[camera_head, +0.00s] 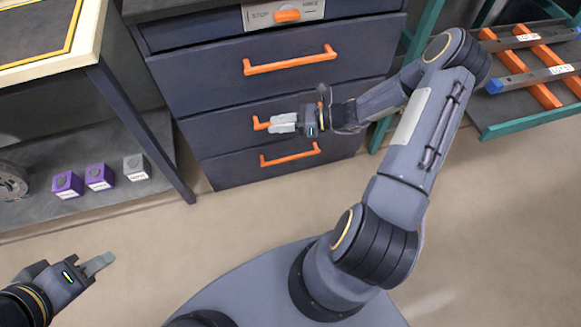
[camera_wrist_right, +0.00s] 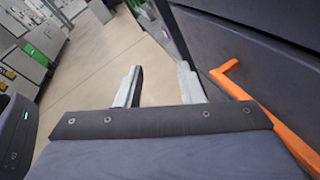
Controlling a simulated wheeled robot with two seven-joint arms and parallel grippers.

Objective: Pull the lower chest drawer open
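The dark blue chest has a stack of drawers with orange handles. The lowest drawer front (camera_head: 235,172) carries an orange handle (camera_head: 290,155) and looks closed. The drawer front above it (camera_head: 222,138) also looks closed; its handle (camera_head: 261,124) is partly hidden behind my right gripper (camera_head: 272,123). In the right wrist view my right gripper (camera_wrist_right: 160,85) has its fingers apart, with only floor seen between them. An orange handle (camera_wrist_right: 262,112) passes to the right of the fingers, not between them. My left gripper (camera_head: 108,260) is at the lower left, away from the chest.
A table with a lower shelf holding purple boxes (camera_head: 68,184) and a white box (camera_head: 136,167) stands left. A green-framed rack (camera_head: 530,122) stands right. Floor before the chest is clear.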

